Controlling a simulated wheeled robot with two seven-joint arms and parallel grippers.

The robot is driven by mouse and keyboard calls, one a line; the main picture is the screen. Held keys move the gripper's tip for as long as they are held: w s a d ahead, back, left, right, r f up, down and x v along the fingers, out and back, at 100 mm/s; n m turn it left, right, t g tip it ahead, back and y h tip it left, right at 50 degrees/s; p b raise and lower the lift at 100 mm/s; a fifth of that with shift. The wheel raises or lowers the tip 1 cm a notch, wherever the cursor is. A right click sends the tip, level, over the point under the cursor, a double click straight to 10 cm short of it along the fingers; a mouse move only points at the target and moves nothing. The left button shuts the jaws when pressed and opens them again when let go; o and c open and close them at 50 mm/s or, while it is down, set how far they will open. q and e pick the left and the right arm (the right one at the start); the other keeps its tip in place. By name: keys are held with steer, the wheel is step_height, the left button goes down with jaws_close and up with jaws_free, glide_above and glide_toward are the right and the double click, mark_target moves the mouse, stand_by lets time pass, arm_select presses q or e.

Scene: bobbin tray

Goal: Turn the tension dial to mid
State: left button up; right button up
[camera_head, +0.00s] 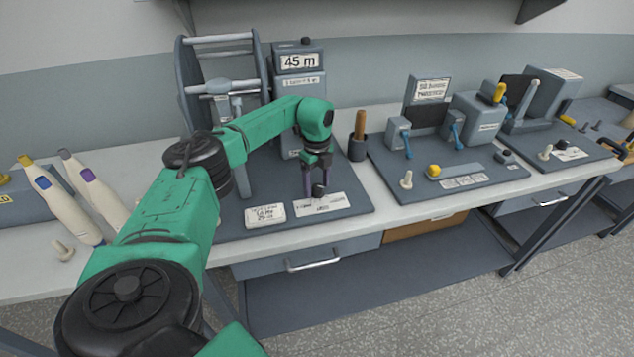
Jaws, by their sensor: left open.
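My left gripper (314,191) hangs in the middle of the picture, fingers pointing down and apart, over the front of the dark base board of the winding station. A small dark knob (319,190) shows at the fingertips, behind a white label plate (321,204); it may be the tension dial, but the label is too small to read. I cannot tell whether the fingers touch the knob, and its pointer setting is not visible. My right gripper is not in view.
A grey box marked 45 m (300,62) and a reel frame (222,38) stand behind my arm. A dark cup with a wooden-handled tool (359,128) is to the right. Further right is a board with blue levers (407,142). White bench surface (385,215) is clear in front.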

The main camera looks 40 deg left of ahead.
arm_select(q)
steer(key=shift+c, duration=1.3)
steer(key=shift+w+f, duration=0.1)
steer(key=c, duration=0.5)
jaws_close()
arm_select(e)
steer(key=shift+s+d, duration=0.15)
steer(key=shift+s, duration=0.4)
